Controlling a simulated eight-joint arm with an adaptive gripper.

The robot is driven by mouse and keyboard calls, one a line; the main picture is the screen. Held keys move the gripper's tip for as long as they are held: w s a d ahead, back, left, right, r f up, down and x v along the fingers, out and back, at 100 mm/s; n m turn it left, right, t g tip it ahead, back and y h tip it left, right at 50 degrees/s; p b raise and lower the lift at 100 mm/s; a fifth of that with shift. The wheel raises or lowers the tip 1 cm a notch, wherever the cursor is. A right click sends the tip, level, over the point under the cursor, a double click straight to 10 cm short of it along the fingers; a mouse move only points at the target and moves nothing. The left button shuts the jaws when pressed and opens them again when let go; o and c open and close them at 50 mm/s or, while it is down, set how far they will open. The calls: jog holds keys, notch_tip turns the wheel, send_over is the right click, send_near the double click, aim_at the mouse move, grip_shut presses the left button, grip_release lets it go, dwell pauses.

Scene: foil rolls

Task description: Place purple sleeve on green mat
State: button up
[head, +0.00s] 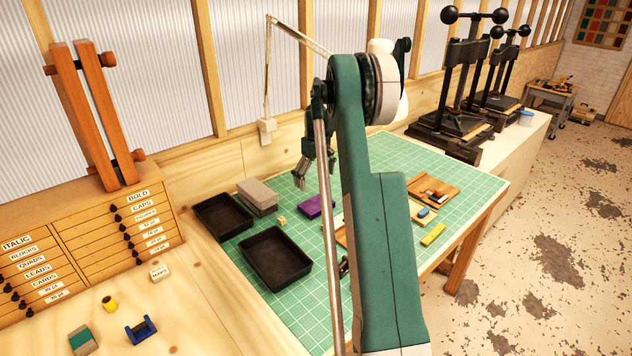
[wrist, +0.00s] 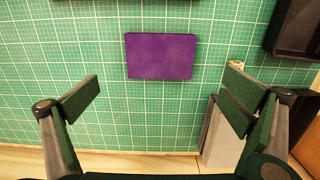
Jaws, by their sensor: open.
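The purple sleeve (head: 318,206) is a flat purple rectangle lying on the green gridded mat (head: 283,306), near the middle of the table. In the wrist view the purple sleeve (wrist: 160,56) is above the picture's centre, with bare green mat (wrist: 120,115) around it. My gripper (head: 302,176) is over the back part of the mat, behind and left of the sleeve in the head view. In the wrist view my gripper (wrist: 163,92) has its fingers wide apart with nothing between them. The sleeve lies beyond the fingertips, untouched. My arm hides part of the mat in the head view.
Two black trays (head: 310,273) stand at the mat's left. A grey block stack (head: 258,194) is behind them; grey blocks (wrist: 218,135) also show beside the right finger in the wrist view. A yellow block (head: 433,235) and brown board (head: 431,192) lie at right.

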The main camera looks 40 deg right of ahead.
jog(key=shift+a+r, duration=0.1)
jog(key=s+a+r+t, duration=0.1)
jog(key=s+a+r, duration=0.3)
jog(key=a+r, duration=0.45)
jog(key=s+a+r+t+h, duration=0.1)
jog(key=s+a+r, duration=0.4)
jog(key=a, duration=0.7)
jog(key=s+a+r+t, duration=0.1)
jog(key=s+a+r, duration=0.3)
jog(key=a+r, duration=0.55)
jog(key=s+a+f+t, duration=0.2)
jog(key=s+a, duration=1)
jog(key=s, duration=0.2)
jog(key=s+a+f+t+y, duration=0.1)
jog(key=s+a+f+t, duration=0.1)
jog(key=s+a, duration=1)
jog(key=s+f, duration=0.1)
jog(key=s, duration=0.1)
jog(key=shift+s+a, duration=0.15)
jog(key=shift+s, duration=0.15)
